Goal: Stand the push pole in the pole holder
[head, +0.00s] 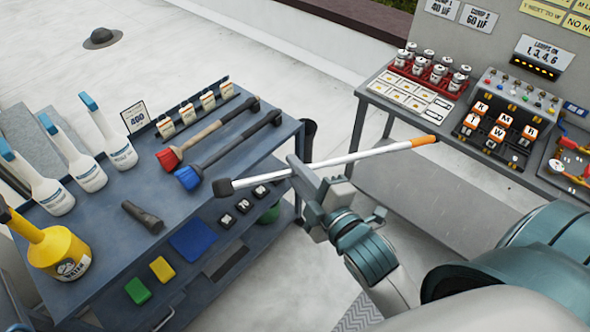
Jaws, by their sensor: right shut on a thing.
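The push pole (365,153) is a long white rod with an orange section near its right end and a dark block at its left end. My right gripper (318,184) is shut on the pole toward its dark end. The pole lies nearly level, tilted up to the right in the picture, above the floor between the cart and the bench. Its dark end overlaps the cart's right side in the picture. A dark upright tube (308,138) at the cart's far right corner may be the pole holder; its opening is not clear. My left gripper is not in view.
A bench (400,113) with vials and lettered blocks stands right. Pale floor lies between.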

